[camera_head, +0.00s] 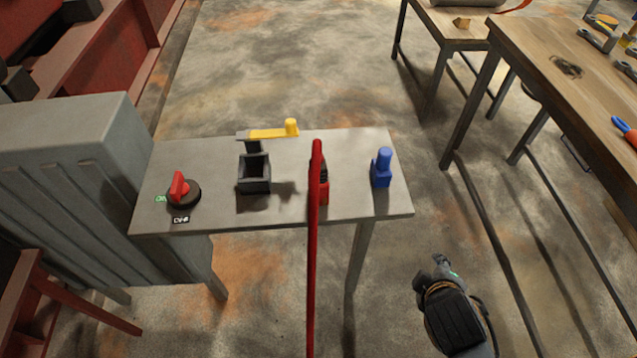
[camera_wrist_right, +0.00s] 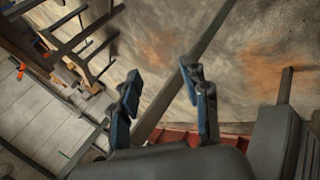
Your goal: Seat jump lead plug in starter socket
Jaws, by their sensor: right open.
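A dark, square, open-topped box, apparently the starter socket (camera_head: 254,187), stands on the grey table (camera_head: 225,219). A yellow lever (camera_head: 272,133) sits at its back. The jump lead plug (camera_head: 324,192), red and dark, stands to the right of the socket, apart from it. Its thick red lead (camera_head: 312,270) arches up and hangs past the table's front edge, hiding part of the plug. My right gripper (camera_head: 440,262) is right of and below the table in the head view, clear of everything. In the wrist view its fingers (camera_wrist_right: 161,82) are apart and empty. My left gripper is out of view.
A red rotary switch (camera_head: 180,187) is at the table's left and a blue upright part (camera_head: 382,168) at its right. A grey ribbed cabinet (camera_head: 70,180) adjoins the left side. A wooden workbench (camera_head: 560,85) with tools stands right. Bare floor lies between.

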